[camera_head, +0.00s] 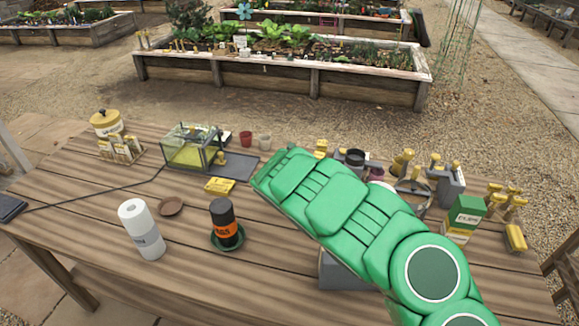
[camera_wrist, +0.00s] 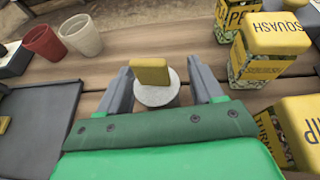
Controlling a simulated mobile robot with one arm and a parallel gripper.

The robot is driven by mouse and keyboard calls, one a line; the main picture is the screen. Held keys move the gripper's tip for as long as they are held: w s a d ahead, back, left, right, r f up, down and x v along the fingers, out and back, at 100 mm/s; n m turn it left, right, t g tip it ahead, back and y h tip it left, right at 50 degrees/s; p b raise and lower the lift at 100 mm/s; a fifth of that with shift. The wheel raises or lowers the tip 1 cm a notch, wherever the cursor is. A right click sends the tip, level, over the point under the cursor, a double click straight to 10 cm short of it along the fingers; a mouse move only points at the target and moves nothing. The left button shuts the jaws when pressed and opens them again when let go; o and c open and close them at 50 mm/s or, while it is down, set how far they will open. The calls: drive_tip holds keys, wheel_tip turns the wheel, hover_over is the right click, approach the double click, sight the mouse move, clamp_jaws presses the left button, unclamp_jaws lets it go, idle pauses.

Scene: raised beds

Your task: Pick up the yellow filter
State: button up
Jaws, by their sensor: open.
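In the wrist view, a small yellow block (camera_wrist: 151,72), which looks like the yellow filter, stands upright on a pale round base (camera_wrist: 157,94). My gripper (camera_wrist: 163,86) is open, with one grey finger on each side of the block and base. Gaps show on both sides, so neither finger touches the block. In the head view my green arm hides the gripper's fingers and the block.
A red cup (camera_wrist: 43,42), a pale cup (camera_wrist: 81,36) and a dark tray (camera_wrist: 40,115) lie left of my gripper. Yellow squash boxes (camera_wrist: 262,68) stand close on the right. A glass tank (camera_head: 192,148) and an orange-black bottle (camera_head: 224,222) stand further left.

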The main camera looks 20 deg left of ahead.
drive_tip(key=shift+c, duration=0.4)
drive_tip(key=c, duration=1)
drive_tip(key=shift+o, duration=0.2)
drive_tip(key=shift+r, duration=0.1)
drive_tip(key=shift+r, duration=0.45)
drive_tip(key=s+d+r, duration=0.6)
drive_tip(key=s+r, duration=0.6)
drive_tip(key=shift+s, duration=0.3)
